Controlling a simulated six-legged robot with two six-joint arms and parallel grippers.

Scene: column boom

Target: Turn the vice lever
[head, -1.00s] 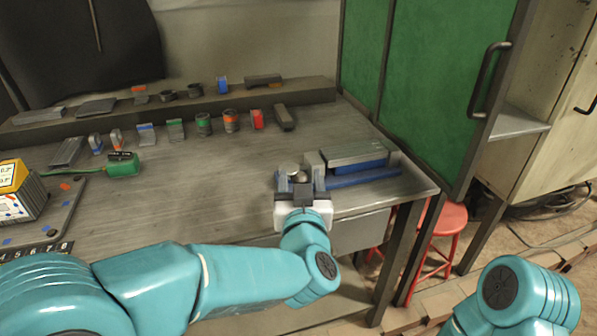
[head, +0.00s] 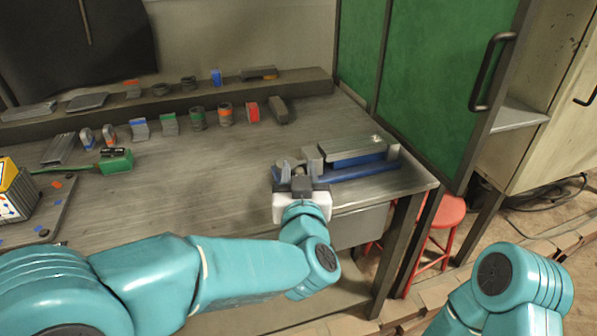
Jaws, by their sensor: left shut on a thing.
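The blue and grey vice (head: 362,166) sits at the right end of the workbench, its jaws toward the left part of its blue base. My left gripper (head: 298,178) is at the front left end of the vice, with its fingers close together at the vice's front. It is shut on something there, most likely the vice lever. The lever itself is hidden by the gripper and cannot be made out. My right gripper is out of the picture; only part of my right arm shows at the lower right.
The grey workbench (head: 210,200) has clear room left of the vice. Several small parts stand along its rear ledge (head: 300,88). A green tool (head: 116,162) lies at left. A green cabinet door (head: 440,80) with a handle stands at right, above a red stool (head: 447,215).

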